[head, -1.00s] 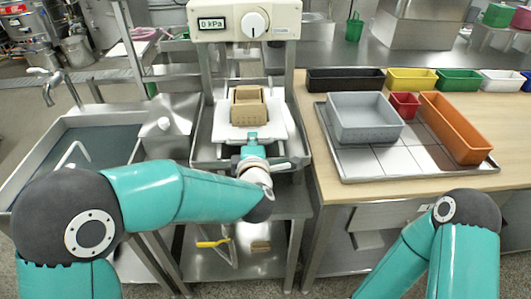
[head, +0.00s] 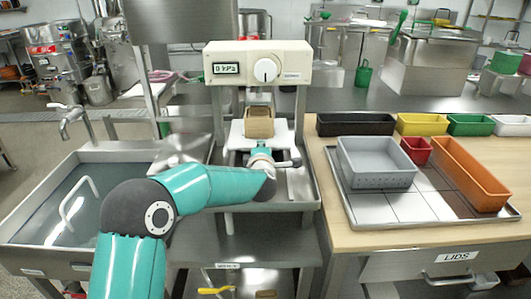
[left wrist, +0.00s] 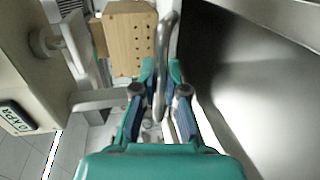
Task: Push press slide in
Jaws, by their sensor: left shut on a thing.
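The press (head: 295,62) has a "0 kPa" display and a dial on its cream head. Its white slide (head: 236,142) carries a perforated wooden box (head: 260,128) below the press head. The box also shows in the left wrist view (left wrist: 130,45). My left gripper (head: 261,153) is at the front of the slide, just in front of the box. In the left wrist view its fingers (left wrist: 160,85) are shut on the curved metal handle (left wrist: 165,50) of the slide. The arm partly hides the slide's front. My right gripper is in neither view.
A sink (head: 60,235) with a tap stands left of the press. On the right, a wooden table (head: 350,240) holds a metal tray (head: 385,208) with a grey perforated bin (head: 375,160), a red bin (head: 416,151) and an orange bin (head: 470,172). Several coloured bins line its back.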

